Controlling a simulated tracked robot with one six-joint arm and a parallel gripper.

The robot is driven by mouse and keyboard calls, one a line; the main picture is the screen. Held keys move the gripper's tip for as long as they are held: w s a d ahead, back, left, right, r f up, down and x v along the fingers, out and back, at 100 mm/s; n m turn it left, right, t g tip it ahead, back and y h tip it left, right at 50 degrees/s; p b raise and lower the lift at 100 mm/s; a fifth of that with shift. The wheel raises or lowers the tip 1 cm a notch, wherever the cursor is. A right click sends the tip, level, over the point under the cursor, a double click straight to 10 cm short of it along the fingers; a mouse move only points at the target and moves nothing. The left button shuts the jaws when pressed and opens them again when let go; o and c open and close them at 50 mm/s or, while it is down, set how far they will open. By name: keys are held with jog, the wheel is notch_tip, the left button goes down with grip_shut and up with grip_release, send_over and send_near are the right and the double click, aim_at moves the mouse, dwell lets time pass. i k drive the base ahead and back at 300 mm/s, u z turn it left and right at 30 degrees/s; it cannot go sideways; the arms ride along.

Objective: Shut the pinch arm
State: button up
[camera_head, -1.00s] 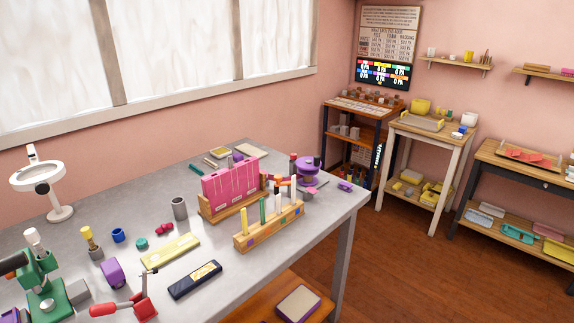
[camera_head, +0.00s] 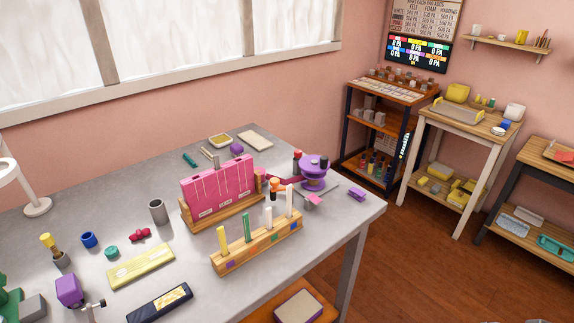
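A purple round device (camera_head: 313,172) stands near the far right corner of the grey table, with a dark red arm (camera_head: 284,181) reaching left from it and a small pink block (camera_head: 313,200) in front. I cannot tell for certain whether this is the pinch arm, or whether it is open or shut. A small metal clamp part (camera_head: 93,308) shows at the bottom left edge; the rest of it is out of view. My gripper is not recognisable in view.
A pink slotted rack (camera_head: 218,188) and a wooden holder with upright sticks (camera_head: 258,245) stand left of the purple device. A purple piece (camera_head: 357,195) lies near the table's right edge. Wooden floor (camera_head: 420,270) is open to the right, before several shelves.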

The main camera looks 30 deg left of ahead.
aim_at(274, 182)
jog(key=i, duration=1.3)
jog(key=u, duration=3.1)
